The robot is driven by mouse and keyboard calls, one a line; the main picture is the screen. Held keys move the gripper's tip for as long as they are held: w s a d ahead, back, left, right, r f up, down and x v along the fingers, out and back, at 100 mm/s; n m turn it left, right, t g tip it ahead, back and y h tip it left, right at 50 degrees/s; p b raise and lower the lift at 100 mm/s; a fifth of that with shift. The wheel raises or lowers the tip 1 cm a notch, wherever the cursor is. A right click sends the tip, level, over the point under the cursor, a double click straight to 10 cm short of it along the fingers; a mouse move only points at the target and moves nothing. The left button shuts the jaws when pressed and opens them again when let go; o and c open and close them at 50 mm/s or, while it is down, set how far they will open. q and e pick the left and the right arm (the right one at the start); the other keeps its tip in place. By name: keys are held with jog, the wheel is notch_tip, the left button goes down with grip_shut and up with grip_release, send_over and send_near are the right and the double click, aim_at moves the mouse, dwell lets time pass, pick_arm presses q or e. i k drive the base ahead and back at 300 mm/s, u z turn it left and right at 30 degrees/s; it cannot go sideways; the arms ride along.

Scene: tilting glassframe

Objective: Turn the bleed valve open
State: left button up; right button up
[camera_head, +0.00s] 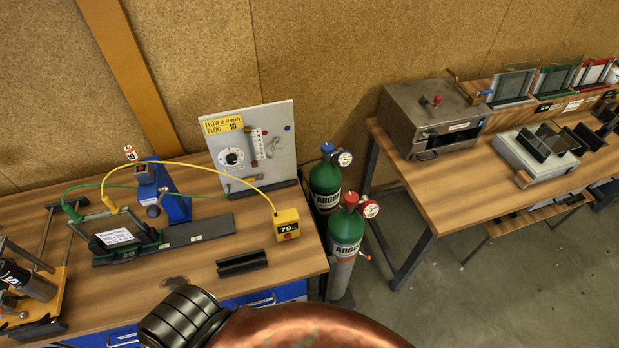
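No part is labelled as the bleed valve, and I cannot tell for sure which fitting it is. A white flow panel (279,140) stands upright at the back of the left bench, with a round dial (232,158), a flow tube (257,146) and small fittings. Two green argon cylinders stand on the floor between the benches: the rear one has a blue knob (327,147), the front one a red knob (351,198). A small blue-handled fitting (486,93) sits by the metal box on the right bench. Neither gripper is in view.
The left bench holds a tilted glass frame (112,233), a blue post (173,194), a yellow meter (286,225) with cables, and a black block (242,263). The right bench holds a metal box (432,112) and a white tray. Open floor (530,270) lies at right.

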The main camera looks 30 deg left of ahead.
aim_at(253, 179)
jog(key=z, duration=0.75)
jog(key=k, duration=1.45)
jog(key=u, duration=1.75)
jog(key=i, duration=1)
jog(key=z, duration=0.05)
